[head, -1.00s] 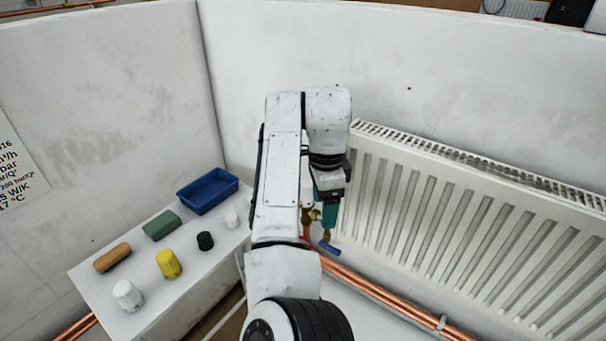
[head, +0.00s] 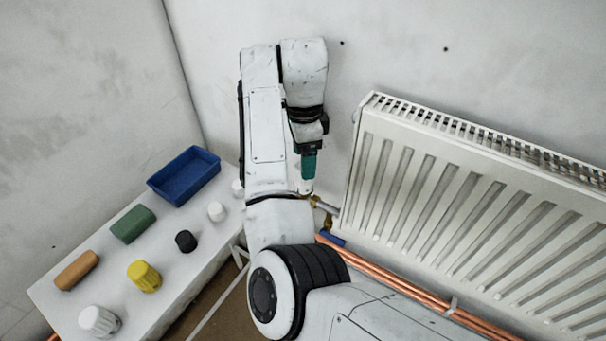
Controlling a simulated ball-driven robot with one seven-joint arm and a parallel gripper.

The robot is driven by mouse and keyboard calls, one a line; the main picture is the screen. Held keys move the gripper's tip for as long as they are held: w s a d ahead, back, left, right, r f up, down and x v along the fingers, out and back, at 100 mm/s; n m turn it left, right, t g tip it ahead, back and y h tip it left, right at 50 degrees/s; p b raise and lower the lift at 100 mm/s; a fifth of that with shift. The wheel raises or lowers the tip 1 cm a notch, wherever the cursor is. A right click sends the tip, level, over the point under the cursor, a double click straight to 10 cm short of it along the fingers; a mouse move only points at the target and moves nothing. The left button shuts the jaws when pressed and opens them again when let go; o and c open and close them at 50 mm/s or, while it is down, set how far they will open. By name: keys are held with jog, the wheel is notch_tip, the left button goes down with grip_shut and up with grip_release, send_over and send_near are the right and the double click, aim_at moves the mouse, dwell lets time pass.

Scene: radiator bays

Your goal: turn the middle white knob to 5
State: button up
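My gripper (head: 308,166), with teal fingers, points down beside the radiator's left end, just above a brass valve (head: 322,206) on the radiator pipe. A small white part (head: 306,187) shows at the fingertips; I cannot tell whether it is a knob or whether the fingers touch it. The finger gap is hidden. On the white table at left are a large white knob (head: 99,320), a small white knob (head: 216,211) and another white piece (head: 238,187) partly behind my arm. No numbers are readable on any of them.
The white radiator (head: 450,220) fills the right side, with copper pipes (head: 400,289) and a blue lever (head: 331,240) below the valve. The table also holds a blue tray (head: 160,189), green and orange blocks, and yellow and black knobs.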

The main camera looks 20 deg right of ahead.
aim_at(304, 187)
notch_tip(304, 187, down, 6)
jog(key=shift+s+r+p, duration=0.1)
jog(key=shift+r+p, duration=0.05)
jog(key=shift+p, duration=0.15)
jog(key=c, duration=1.1)
